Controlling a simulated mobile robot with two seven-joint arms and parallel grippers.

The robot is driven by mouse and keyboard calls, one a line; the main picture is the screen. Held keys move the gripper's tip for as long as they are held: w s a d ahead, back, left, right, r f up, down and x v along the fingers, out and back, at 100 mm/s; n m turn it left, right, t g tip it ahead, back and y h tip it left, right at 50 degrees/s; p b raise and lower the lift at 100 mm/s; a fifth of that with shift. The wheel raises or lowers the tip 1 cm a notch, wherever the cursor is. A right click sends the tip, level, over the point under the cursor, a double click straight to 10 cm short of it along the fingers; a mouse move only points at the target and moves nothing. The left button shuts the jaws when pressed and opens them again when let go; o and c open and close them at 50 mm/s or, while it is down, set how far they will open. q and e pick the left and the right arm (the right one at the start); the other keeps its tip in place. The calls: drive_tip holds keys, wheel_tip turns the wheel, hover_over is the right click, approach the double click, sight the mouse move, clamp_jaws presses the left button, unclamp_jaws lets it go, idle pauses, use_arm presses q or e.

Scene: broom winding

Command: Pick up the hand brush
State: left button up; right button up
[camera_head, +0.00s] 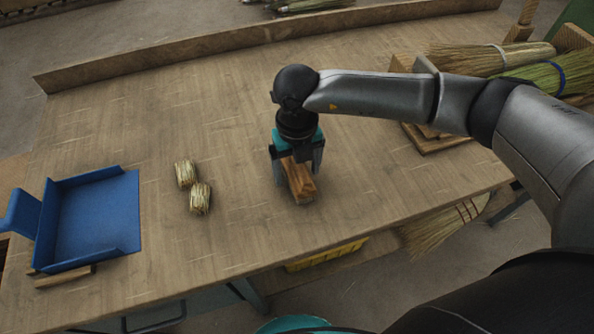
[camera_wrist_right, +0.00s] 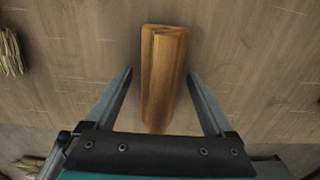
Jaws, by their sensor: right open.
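The hand brush (camera_head: 303,190) looks like a short wooden piece with a ridged top, lying on the wooden table near its front middle. In the right wrist view the brush (camera_wrist_right: 163,75) lies lengthwise between the fingers. Its bristles cannot be made out clearly. My right gripper (camera_head: 297,172) points down over the brush, open, with one finger on each side. In the wrist view a gap shows between each finger and the wood. The gripper partly hides the brush's far end in the head view. My left gripper is not seen.
A blue dustpan (camera_head: 95,220) lies at the left, with a wooden strip (camera_head: 65,277) by its front edge. Two small straw bundles (camera_head: 200,198) lie left of the brush. Broom heads (camera_head: 490,58) fill a wooden holder at the right. A raised ledge (camera_head: 200,47) bounds the table's back.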

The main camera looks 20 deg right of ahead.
clamp_jaws()
idle(0.6)
